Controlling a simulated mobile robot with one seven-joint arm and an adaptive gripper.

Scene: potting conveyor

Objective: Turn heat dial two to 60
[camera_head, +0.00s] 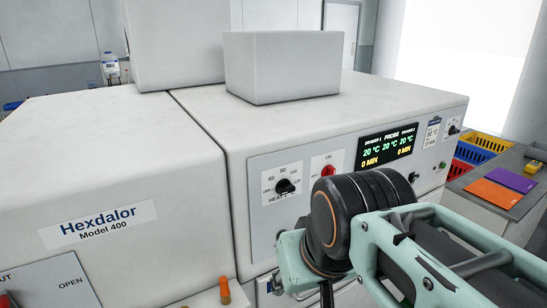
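A black heat dial (285,187) sits on a white scale plate on the front of the large pale machine. Its scale shows OFF at the lower left and 60, 80 and 100 around the top. The lettering below it starts with HEAT, but its number is too small to read surely. The dial's pointer direction is not clear. A second black dial (453,130) is on a plate at the machine's far right; its label is too small to read. My arm crosses the lower right in front of the panel, apart from the heat dial in the picture. My gripper's fingertips are not visible.
A red switch (328,171) marked ON is right of the heat dial. A display (387,146) shows several 20 °C readings and 0 MIN. A small orange-topped lever (225,290) stands at the bottom. Coloured crates (487,142) stand at the right.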

